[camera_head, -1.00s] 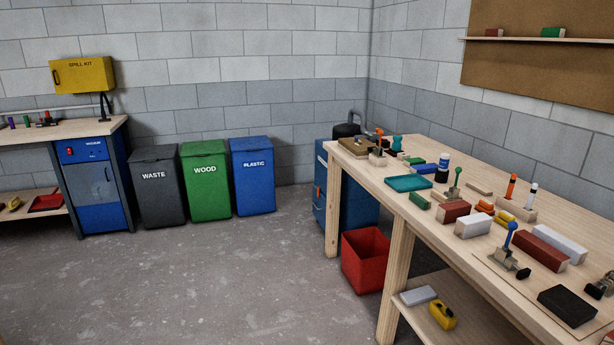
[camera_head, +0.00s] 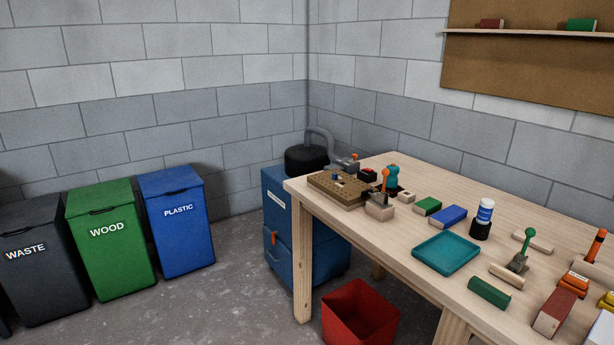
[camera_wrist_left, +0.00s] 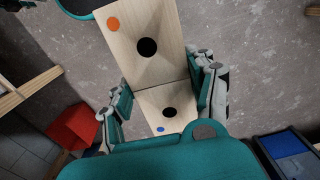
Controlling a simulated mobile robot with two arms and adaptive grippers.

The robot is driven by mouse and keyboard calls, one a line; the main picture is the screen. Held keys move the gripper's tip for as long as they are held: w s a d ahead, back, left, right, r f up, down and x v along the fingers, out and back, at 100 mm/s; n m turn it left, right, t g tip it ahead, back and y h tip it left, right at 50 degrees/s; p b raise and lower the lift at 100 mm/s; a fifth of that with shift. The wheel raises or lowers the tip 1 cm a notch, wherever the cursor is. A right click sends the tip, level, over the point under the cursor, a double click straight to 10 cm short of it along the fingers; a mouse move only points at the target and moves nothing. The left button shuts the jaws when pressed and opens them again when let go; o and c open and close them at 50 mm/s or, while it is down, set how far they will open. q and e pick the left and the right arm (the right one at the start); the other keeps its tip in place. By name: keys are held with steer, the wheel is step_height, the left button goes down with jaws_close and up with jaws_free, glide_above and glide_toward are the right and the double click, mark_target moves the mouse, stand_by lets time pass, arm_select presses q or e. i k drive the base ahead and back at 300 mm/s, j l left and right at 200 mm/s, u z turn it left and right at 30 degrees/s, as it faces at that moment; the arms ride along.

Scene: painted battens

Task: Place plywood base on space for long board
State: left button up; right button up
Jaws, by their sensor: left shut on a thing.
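In the left wrist view my left gripper (camera_wrist_left: 163,98) is shut on a light plywood base (camera_wrist_left: 142,72), with one finger on each side of it. The plywood has two panels meeting at a seam, each with a round black hole. An orange dot marks the far corner and a blue dot the near edge. The floor shows beneath it. Neither gripper shows in the head view. I cannot make out a marked space for the long board on the workbench (camera_head: 392,238) now in view.
On the bench are a teal tray (camera_head: 446,252), a drilled wooden block (camera_head: 338,187), a blue block (camera_head: 448,217), a green block (camera_head: 489,291) and a glue bottle (camera_head: 485,212). A red bin (camera_head: 352,318) stands below its left end. Open floor lies left of the bench.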

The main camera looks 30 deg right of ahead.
mark_target(350, 187)
steer(key=i+l+z, duration=0.2)
steer(key=i+z, duration=0.3)
steer(key=i+j+z, duration=0.1)
steer(key=i+z, duration=0.4)
steer(key=i, duration=0.2)
steer(key=i+j+z, duration=0.3)
steer(key=i+z, duration=0.2)
steer(key=i, duration=0.05)
